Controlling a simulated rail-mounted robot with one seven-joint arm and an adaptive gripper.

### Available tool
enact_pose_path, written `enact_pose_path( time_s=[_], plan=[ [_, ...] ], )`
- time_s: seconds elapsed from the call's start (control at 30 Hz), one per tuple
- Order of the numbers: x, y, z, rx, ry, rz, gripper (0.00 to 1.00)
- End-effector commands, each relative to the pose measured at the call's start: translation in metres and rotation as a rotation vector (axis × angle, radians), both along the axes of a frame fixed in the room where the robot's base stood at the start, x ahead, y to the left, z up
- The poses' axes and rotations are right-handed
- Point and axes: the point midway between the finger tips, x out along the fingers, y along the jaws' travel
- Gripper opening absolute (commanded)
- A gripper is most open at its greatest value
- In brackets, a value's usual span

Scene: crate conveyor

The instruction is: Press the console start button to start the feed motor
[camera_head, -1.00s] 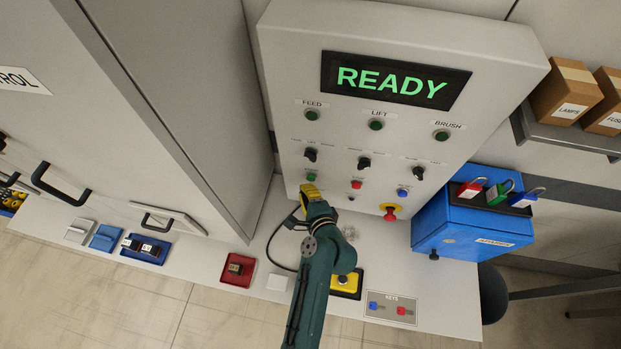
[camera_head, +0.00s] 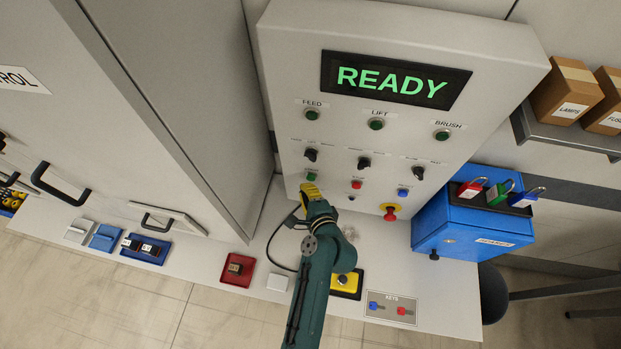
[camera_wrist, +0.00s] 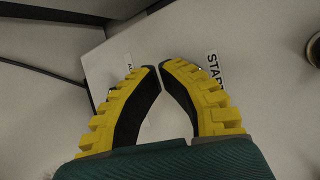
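The console (camera_head: 300,60) has a lit display (camera_head: 395,80) reading READY. The green start button (camera_head: 311,177) sits at the lower left of its face. My gripper (camera_head: 309,187) is right below that button in the head view, fingers toward the panel. In the wrist view the fingertips (camera_wrist: 160,66) are together with nothing between them. The START label (camera_wrist: 213,72) is just right of the fingertips there. The button does not show in the wrist view. I cannot tell whether the fingertips touch the panel or the button.
A red button (camera_head: 356,184), a blue button (camera_head: 402,192) and a red emergency stop (camera_head: 390,211) are to the right. A blue box (camera_head: 440,230) with padlocks stands beside the console. A red tray (camera_head: 236,270) and a yellow-cased button (camera_head: 346,283) are on the bench.

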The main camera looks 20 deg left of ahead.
Motion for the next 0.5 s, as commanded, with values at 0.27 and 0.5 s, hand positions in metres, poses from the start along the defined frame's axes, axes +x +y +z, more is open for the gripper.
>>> enact_pose_path(
  time_s=[0.27, 0.5],
  plan=[
    [0.006, 0.0008, -0.0002, 0.0, 0.0, 0.0, 0.0],
    [0.0065, 0.0008, -0.0001, 0.0, 0.0, 0.0, 0.0]
  ],
)
